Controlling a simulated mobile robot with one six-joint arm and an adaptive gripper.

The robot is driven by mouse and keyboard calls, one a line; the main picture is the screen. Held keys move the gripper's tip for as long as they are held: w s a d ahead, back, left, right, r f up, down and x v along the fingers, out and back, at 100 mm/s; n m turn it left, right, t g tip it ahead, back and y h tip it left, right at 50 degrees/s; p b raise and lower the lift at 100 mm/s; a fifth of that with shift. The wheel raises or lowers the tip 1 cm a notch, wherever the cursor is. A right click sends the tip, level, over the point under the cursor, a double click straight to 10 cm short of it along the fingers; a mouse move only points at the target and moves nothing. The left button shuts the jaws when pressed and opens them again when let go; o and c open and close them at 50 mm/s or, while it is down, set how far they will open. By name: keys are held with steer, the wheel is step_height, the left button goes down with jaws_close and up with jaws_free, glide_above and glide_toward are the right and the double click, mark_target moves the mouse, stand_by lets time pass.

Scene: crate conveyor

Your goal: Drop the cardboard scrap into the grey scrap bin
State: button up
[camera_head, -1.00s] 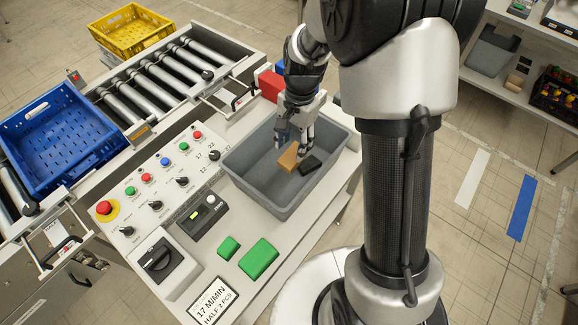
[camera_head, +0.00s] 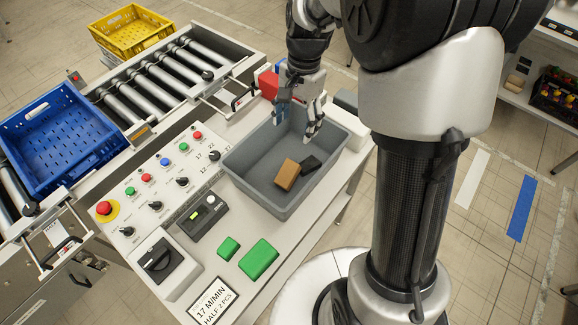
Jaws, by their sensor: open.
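The cardboard scrap (camera_head: 287,174), a small brown block, lies tilted on the floor of the grey scrap bin (camera_head: 248,193). A black block (camera_head: 311,164) lies beside it to the right in the bin. My gripper (camera_head: 298,128) is open and empty, fingers pointing down over the far part of the bin, apart from the scrap.
Green blocks (camera_head: 259,259) and a speed sign (camera_head: 213,302) lie in front of the bin on the table. A control panel (camera_head: 165,185) with buttons and knobs is to the left. A red block (camera_head: 268,84) stands behind the bin. A blue crate (camera_head: 62,140) and a yellow crate (camera_head: 130,30) are at the conveyor.

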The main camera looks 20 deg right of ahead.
steer(key=shift+w+d+r, duration=0.1)
steer(key=shift+r, duration=1)
steer(key=shift+w+d+r, duration=0.1)
steer(key=shift+r, duration=1)
steer(key=s+a+r+n+t+b, duration=0.1)
steer(key=s+r+n+t, duration=0.15)
steer(key=s, duration=0.35)
steer(key=s+r+n+t+b, duration=0.1)
steer(key=s+r+n, duration=0.25)
steer(key=s, duration=0.25)
steer(key=s+f+n+t+h+b, duration=0.1)
steer(key=s+n, duration=0.3)
steer(key=s, duration=0.6)
steer(key=shift+s+f+n+t+b, duration=0.25)
steer(key=shift+f+n+t+b, duration=0.15)
steer(key=shift+f+t, duration=0.1)
steer(key=shift+a, duration=0.1)
steer(key=shift+c, duration=0.3)
